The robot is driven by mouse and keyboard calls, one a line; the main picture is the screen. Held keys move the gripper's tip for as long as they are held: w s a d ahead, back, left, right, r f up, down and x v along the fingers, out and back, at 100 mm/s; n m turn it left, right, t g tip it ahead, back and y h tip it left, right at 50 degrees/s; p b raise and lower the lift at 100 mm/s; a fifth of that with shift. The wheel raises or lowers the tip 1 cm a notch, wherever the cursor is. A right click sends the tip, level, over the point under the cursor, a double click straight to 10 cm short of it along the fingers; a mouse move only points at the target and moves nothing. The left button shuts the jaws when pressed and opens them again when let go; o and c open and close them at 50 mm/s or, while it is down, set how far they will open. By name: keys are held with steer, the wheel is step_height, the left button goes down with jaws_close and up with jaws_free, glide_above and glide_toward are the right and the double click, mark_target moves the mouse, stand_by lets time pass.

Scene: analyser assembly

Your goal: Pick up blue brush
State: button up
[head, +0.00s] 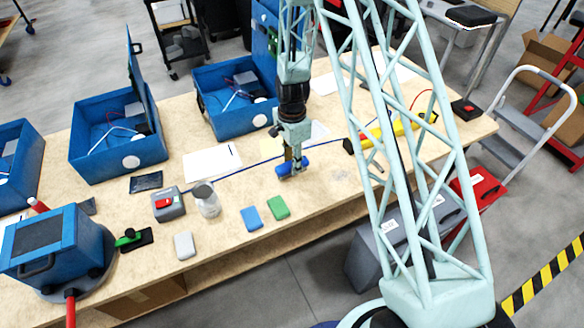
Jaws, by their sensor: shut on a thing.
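My gripper (294,162) points down over the middle of the wooden table. It is shut on the blue brush (288,170), which lies low between the fingertips, at or just above the tabletop; I cannot tell whether it touches the wood. The fingers and the wrist hide part of the brush. Only its blue body shows clearly on both sides of the jaws.
A blue block (251,218) and a green block (278,207) lie in front on the table (330,190). A glass jar (206,199) and a grey box with a red switch (168,204) stand left. Open blue cases (118,150) line the back. A yellow level (395,128) lies right.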

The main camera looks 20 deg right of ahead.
steer(key=shift+r, duration=0.15)
steer(key=shift+r, duration=1.65)
steer(key=s+r+b, duration=0.1)
steer(key=s, duration=1.5)
steer(key=shift+r, duration=0.2)
steer(key=o, duration=0.3)
steer(key=shift+c, duration=1)
steer(key=w+r+n+b, duration=0.1)
steer(key=w+r+n, duration=0.2)
steer(key=w, duration=0.4)
steer(key=w+r+n+b, duration=0.2)
steer(key=w+r+n, duration=0.1)
steer(key=w, duration=0.5)
steer(key=w+r+n+b, duration=0.2)
steer(key=w+r+n, duration=0.4)
steer(key=w+r, duration=0.4)
step_height(320, 180, up, 5)
steer(key=shift+w+f, duration=0.2)
steer(key=shift+w, duration=0.05)
